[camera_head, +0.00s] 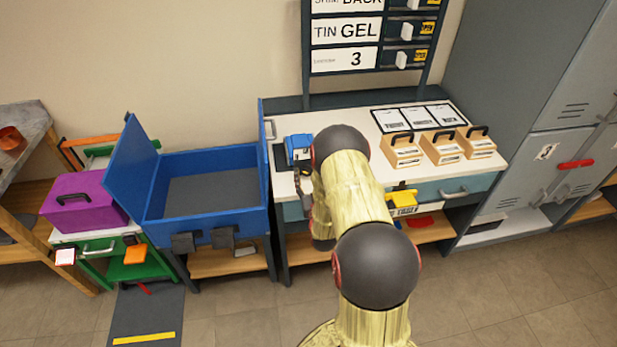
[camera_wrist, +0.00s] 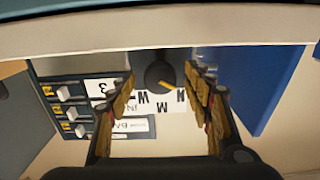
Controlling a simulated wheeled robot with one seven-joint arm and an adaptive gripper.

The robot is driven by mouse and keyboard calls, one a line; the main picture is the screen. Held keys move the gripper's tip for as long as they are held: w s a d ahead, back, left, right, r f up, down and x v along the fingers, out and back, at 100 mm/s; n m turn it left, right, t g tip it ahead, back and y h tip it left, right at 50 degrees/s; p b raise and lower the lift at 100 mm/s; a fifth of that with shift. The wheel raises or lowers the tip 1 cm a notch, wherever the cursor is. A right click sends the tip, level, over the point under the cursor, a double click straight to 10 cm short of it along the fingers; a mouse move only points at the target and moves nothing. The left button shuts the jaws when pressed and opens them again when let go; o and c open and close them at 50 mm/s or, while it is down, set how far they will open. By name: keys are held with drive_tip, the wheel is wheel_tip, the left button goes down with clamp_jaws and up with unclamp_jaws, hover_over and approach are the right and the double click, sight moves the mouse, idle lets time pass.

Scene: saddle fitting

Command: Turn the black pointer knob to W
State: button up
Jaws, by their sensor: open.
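The black pointer knob (camera_wrist: 158,74) is dark and round, with a yellow pointer line angled toward the lower right of the wrist view. A white label plate (camera_wrist: 160,122) beside it carries a few large letters, seen upside down. The pointer lies toward the right-hand letter, which looks like an N; I cannot tell surely which of the others is W. My gripper (camera_wrist: 161,80) is open, one finger on each side of the knob in this view. I cannot tell whether they touch it. In the head view my arm hides the gripper and knob.
The white-topped bench (camera_head: 450,112) holds a blue device (camera_head: 298,148), several wooden boxes (camera_head: 438,150) and paper cards. An open blue bin (camera_head: 205,225) stands left of it. A label rack (camera_head: 345,58) rises behind. A blue panel (camera_wrist: 268,95) stands right of my fingers in the wrist view.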

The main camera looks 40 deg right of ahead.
drive_tip(key=c, duration=0.3)
drive_tip(key=c, duration=0.7)
drive_tip(key=shift+c, duration=0.9)
